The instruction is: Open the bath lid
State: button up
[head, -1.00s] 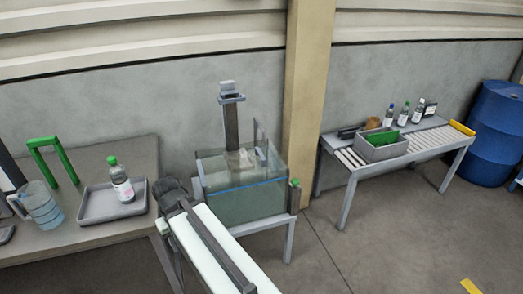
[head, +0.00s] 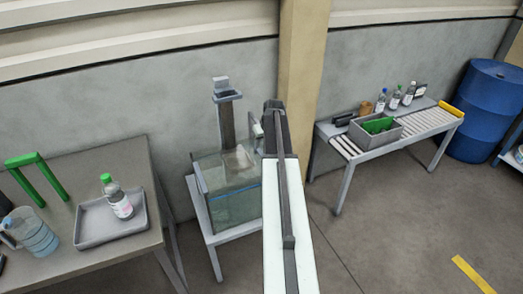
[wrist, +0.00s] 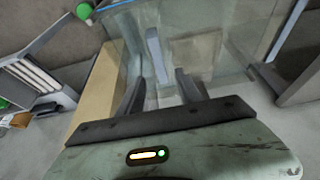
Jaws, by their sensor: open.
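The bath is a clear glass tank (head: 222,198) with liquid in it, on a grey stand left of my arm in the head view. A thin upright pane with a pale bar (head: 257,131), seemingly the lid and its handle, rises above the tank's right side beside my arm's end. In the wrist view my gripper (wrist: 158,84) is open. A pale grey bar (wrist: 155,55) shows just beyond and between its two dark fingers, with glass behind. I cannot tell whether the fingers touch it. In the head view my arm hides the fingers and the tank's right side.
A dark column (head: 227,124) stands behind the tank. The left table (head: 60,262) carries a grey tray (head: 84,237) with a green-capped bottle, a jug and a green frame. A roller bench (head: 425,121) with a grey bin (head: 362,138) stands at right. Open floor lies between.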

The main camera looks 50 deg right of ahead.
aim_at(261, 152)
jog(key=b+x, duration=0.5)
jog(key=x, duration=0.2)
jog(key=shift+s+f+b, duration=0.1)
jog(key=shift+b, duration=0.25)
grip_shut()
dwell(0.9)
